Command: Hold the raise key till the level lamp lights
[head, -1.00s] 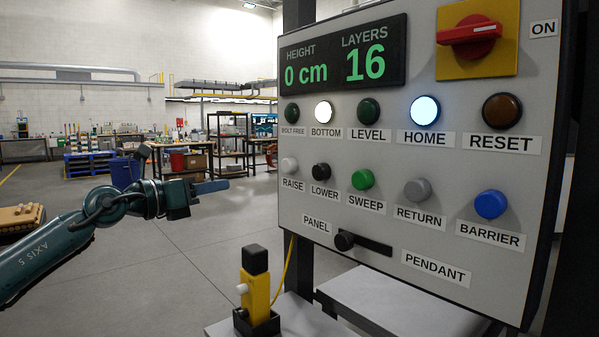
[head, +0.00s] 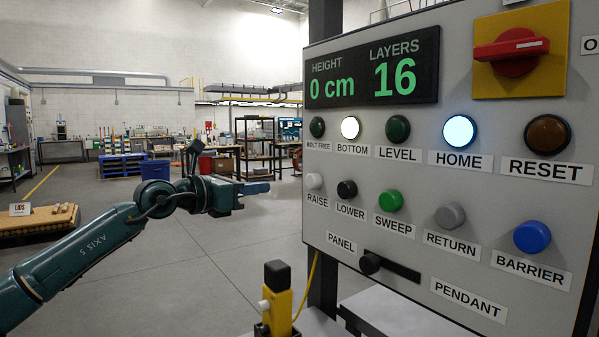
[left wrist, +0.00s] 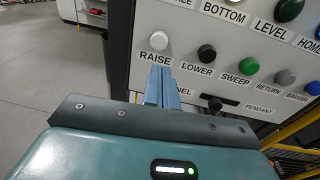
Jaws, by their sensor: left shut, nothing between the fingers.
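The white raise key (head: 314,181) is at the left end of the key row on the grey control panel (head: 400,235). It also shows in the left wrist view (left wrist: 159,41), just beyond my fingertips. The level lamp (head: 397,129) is dark green and unlit. The display (head: 372,78) reads height 0 cm and layers 16. My left gripper (head: 262,188) is shut and empty, pointing at the panel from the left, with a gap between its tips and the raise key. In the left wrist view its blue fingers (left wrist: 163,85) sit together below the RAISE label. My right gripper is not in view.
The bottom lamp (head: 350,128) and home lamp (head: 459,132) are lit. The black lower key (head: 347,190) is close beside the raise key. The panel/pendant selector (head: 371,263) sits at its left end. A yellow pendant (head: 279,300) stands below the panel.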

